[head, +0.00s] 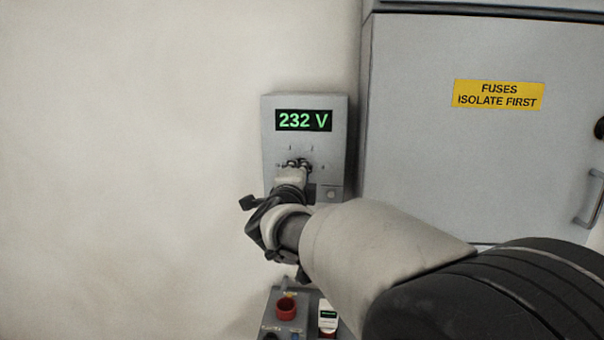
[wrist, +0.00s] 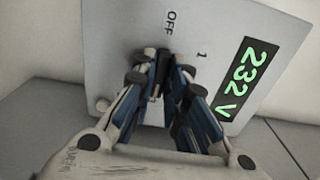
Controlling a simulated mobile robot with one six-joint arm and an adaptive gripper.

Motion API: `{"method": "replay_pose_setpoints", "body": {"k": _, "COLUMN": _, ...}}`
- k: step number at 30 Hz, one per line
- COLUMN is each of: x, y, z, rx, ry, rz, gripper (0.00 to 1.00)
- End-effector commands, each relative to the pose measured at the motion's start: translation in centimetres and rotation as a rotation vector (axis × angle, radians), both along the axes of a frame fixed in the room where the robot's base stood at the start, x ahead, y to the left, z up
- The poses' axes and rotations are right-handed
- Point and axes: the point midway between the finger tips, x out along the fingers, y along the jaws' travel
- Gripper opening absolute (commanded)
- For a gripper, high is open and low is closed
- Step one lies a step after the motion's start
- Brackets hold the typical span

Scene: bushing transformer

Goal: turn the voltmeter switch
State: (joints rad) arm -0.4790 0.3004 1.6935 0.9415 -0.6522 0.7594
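The voltmeter (head: 268,140) is a grey box on the wall with a lit green display (head: 303,121) reading 232 V. In the wrist view its panel (wrist: 110,40) appears turned, with the marks OFF and 1 near the switch. The voltmeter switch (wrist: 163,70) is a dark knob, mostly hidden between my fingertips. My gripper (wrist: 160,78) has one finger on each side of the knob, and the fingers look closed against it. In the head view my gripper (head: 298,166) covers the knob on the lower part of the box.
A grey cabinet (head: 420,160) with a yellow fuse label (head: 498,95) and a handle stands right of the voltmeter. Below is a grey box with a red round part (head: 286,307) and a small device (head: 327,317). The wall at left is bare.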

Motion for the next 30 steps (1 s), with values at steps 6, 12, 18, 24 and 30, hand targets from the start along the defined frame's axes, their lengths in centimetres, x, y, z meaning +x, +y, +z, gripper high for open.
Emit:
{"method": "replay_pose_setpoints", "body": {"k": 6, "x": 0.0, "y": 0.0, "z": 0.0, "rx": -0.001, "ry": 0.0, "rz": 0.0, "gripper": 0.28}}
{"method": "replay_pose_setpoints", "body": {"k": 12, "x": 0.0, "y": 0.0, "z": 0.0, "rx": -0.002, "ry": -0.001, "rz": 0.0, "gripper": 0.33}}
{"method": "replay_pose_setpoints", "body": {"k": 18, "x": -0.2, "y": 0.0, "z": 0.0, "rx": -0.002, "ry": -0.001, "rz": 0.0, "gripper": 0.33}}
{"method": "replay_pose_setpoints", "body": {"k": 24, "x": -2.8, "y": 0.1, "z": 0.1, "rx": -0.002, "ry": -0.001, "rz": 0.002, "gripper": 0.33}}
{"method": "replay_pose_setpoints", "body": {"k": 30, "x": -7.2, "y": 0.3, "z": 0.1, "rx": -0.001, "ry": -0.001, "rz": 0.003, "gripper": 0.33}}
